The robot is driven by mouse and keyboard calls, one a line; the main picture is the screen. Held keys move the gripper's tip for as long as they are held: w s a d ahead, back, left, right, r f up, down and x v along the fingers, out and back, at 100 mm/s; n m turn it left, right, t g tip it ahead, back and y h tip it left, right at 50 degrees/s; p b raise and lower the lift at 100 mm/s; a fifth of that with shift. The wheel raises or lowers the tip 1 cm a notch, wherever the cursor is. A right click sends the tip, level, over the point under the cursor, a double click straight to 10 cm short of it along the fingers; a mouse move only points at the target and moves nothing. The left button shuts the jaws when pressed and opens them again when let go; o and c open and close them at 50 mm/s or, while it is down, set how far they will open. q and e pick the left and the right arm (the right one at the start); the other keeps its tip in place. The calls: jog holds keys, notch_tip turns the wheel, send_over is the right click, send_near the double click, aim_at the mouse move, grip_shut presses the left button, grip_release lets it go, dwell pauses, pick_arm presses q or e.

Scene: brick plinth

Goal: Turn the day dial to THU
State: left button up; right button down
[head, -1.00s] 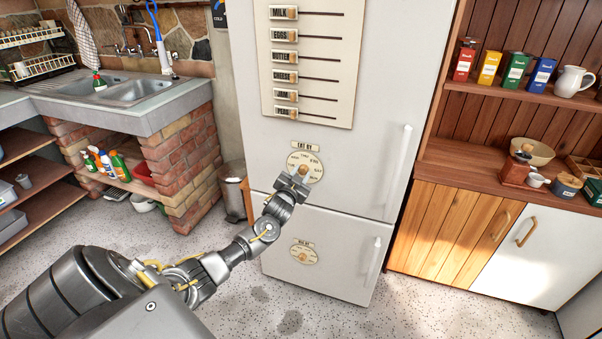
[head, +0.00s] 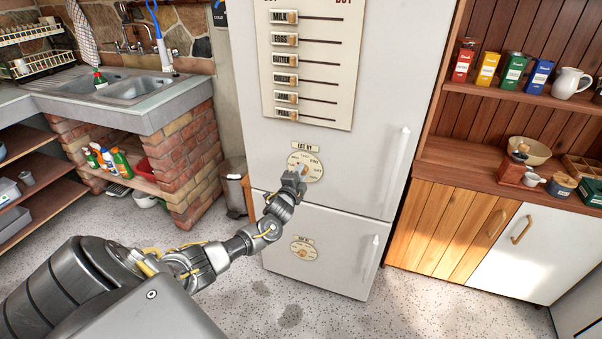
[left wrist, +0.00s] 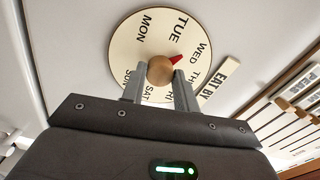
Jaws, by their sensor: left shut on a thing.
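The day dial (left wrist: 126,48) is a cream disc with day names around its rim, on the white fridge door under an "EAT BY" label (left wrist: 228,75). It also shows in the head view (head: 317,172), partly covered by my left gripper (head: 293,182). In the left wrist view, the dial's round wooden knob (left wrist: 160,69) sits between the fingers of my left gripper (left wrist: 160,84), which is shut on it. The knob's red pointer (left wrist: 175,60) points between TUE and WED, nearer WED. THU is partly hidden by a finger. My right gripper is out of view.
A second dial (head: 303,252) is on the lower fridge door. A panel of labelled sliders (head: 340,70) is above the day dial. Vertical handles (head: 398,160) are on the fridge's right side. A bin (head: 233,180) stands left of the fridge.

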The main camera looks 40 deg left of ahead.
pick_arm(q)
jog(key=m+p, duration=0.3)
jog(key=m, duration=0.7)
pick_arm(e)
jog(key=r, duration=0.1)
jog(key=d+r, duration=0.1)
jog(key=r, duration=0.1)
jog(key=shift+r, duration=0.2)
pick_arm(q)
jog(key=shift+m, duration=0.5)
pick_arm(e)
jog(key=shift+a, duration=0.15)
pick_arm(q)
jog(key=o, duration=1)
jog(key=v, duration=1)
jog(key=shift+s+d, duration=0.2)
jog(key=shift+s, duration=0.15)
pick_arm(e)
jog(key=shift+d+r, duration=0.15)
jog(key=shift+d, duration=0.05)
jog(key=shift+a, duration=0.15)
